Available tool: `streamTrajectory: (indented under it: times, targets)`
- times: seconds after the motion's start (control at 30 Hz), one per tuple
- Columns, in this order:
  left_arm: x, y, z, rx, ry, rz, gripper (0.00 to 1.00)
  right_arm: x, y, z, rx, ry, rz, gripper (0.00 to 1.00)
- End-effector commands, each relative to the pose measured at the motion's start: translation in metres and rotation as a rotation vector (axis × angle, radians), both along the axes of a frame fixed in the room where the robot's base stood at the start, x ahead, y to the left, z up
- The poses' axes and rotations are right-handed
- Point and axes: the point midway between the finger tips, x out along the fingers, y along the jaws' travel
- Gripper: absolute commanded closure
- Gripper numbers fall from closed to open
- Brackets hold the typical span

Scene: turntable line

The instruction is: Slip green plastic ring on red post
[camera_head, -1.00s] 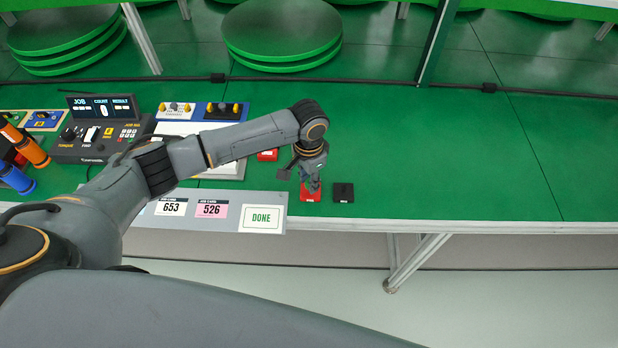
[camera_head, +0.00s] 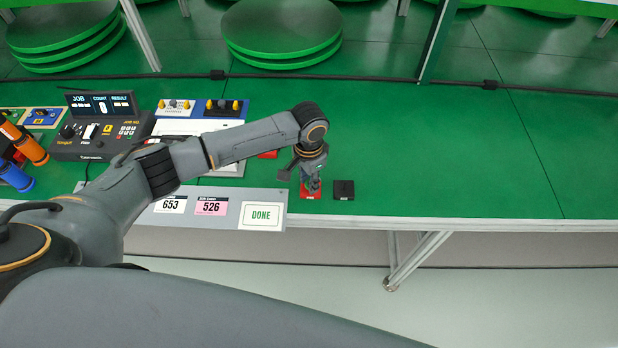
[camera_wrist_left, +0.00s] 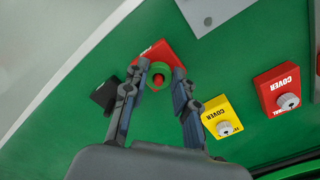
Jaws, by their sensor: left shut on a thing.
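The green ring (camera_wrist_left: 150,83) is between the fingertips of my left gripper (camera_wrist_left: 161,73), seen in the left wrist view. My left gripper is shut on the ring and also shows in the head view (camera_head: 312,187), pointing down over the red base (camera_head: 311,196). The red base also shows in the left wrist view (camera_wrist_left: 163,53). The red post (camera_wrist_left: 158,79) shows through the ring's opening, so the ring lines up around it from this angle. How far down the post the ring sits cannot be told. My right gripper is not in view.
A black base (camera_head: 344,190) stands close to the right of the red base. A yellow cover box (camera_wrist_left: 221,116) and a red cover box (camera_wrist_left: 278,88) are nearby. A grey card panel (camera_head: 230,208) lies to the left. The green table (camera_head: 450,150) is clear to the right.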

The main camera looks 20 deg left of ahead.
Motion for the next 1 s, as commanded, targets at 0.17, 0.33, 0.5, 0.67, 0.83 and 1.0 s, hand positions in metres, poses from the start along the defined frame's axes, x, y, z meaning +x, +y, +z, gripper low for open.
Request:
streamTrajectory:
  times: [0.17,0.33,0.5,0.67,0.83,1.0]
  targets:
    - [0.0,-0.0002,-0.0036,0.0,0.0,0.0,0.82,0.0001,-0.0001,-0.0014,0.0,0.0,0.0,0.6]
    - [0.0001,-0.0002,-0.004,-0.001,-0.001,-0.001,0.82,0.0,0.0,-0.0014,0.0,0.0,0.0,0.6]
    - [0.0001,-0.0002,-0.0039,0.0,0.0,-0.001,0.62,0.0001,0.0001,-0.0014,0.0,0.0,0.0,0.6]
    - [0.0001,-0.0002,-0.0038,0.0,0.0,-0.001,0.46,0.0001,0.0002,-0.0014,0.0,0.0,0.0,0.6]
    - [0.0,-0.0002,-0.0038,0.0,0.0,-0.001,0.42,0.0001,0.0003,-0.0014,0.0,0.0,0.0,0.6]
    - [0.0001,-0.0002,-0.0038,0.0,0.0,-0.001,0.27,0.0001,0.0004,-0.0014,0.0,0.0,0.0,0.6]
